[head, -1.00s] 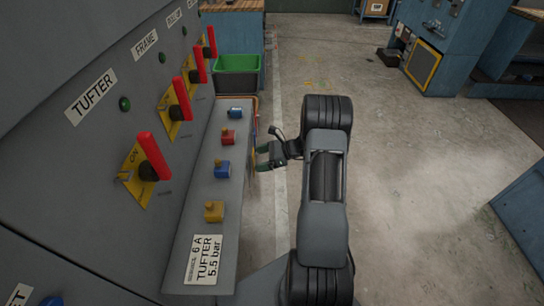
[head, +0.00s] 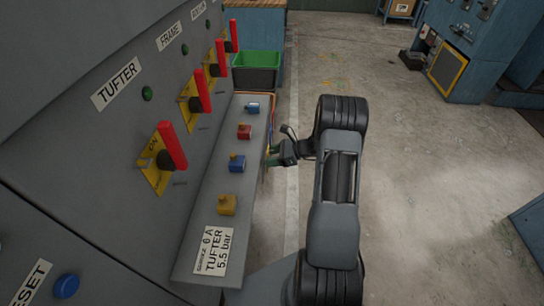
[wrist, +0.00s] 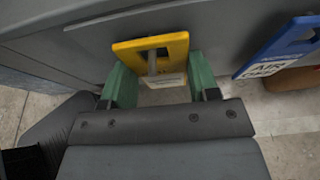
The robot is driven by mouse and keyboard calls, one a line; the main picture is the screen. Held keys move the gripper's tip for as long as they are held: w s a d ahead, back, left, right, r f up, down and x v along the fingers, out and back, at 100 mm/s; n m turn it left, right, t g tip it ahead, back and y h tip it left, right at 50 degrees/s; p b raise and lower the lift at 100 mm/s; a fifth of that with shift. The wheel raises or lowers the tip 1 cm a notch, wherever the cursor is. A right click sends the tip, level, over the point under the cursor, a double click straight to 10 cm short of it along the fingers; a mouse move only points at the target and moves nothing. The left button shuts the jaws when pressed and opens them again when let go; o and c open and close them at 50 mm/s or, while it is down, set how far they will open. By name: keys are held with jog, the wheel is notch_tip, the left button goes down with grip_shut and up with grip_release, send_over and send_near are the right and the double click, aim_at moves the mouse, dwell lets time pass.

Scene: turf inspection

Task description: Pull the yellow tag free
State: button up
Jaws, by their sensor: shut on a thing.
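The yellow tag (wrist: 178,47) is a flat plate with a slot, seen in the wrist view against a grey panel face. A grey metal pin stands in its slot, and a pale label is on its lower part. My gripper (wrist: 160,85) has its green fingers on either side of the tag and is shut on it. In the head view my gripper (head: 272,156) is at the right side of the grey ledge, below its top. I cannot make out the tag there.
A blue tag (wrist: 280,47) with a white label hangs to the right in the wrist view. The ledge (head: 215,195) carries several coloured valve fittings. Red levers (head: 171,146) stick out from the panel. Open concrete floor (head: 430,170) lies to the right.

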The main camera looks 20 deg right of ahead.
jog(key=shift+c, duration=0.7)
jog(key=o, duration=0.3)
jog(key=c, duration=0.4)
jog(key=shift+r+p, duration=0.45)
jog(key=shift+r, duration=0.05)
jog(key=shift+s+d, duration=0.15)
jog(key=shift+d, duration=0.05)
jog(key=shift+s+d, duration=0.4)
jog(key=shift+d, duration=0.35)
jog(key=shift+s+d, duration=0.4)
jog(key=shift+d, duration=0.3)
jog(key=shift+s+d, duration=0.4)
jog(key=shift+d, duration=0.3)
jog(key=shift+s+d, duration=0.4)
jog(key=shift+d, duration=0.35)
jog(key=shift+s+d, duration=0.4)
jog(key=shift+d, duration=0.3)
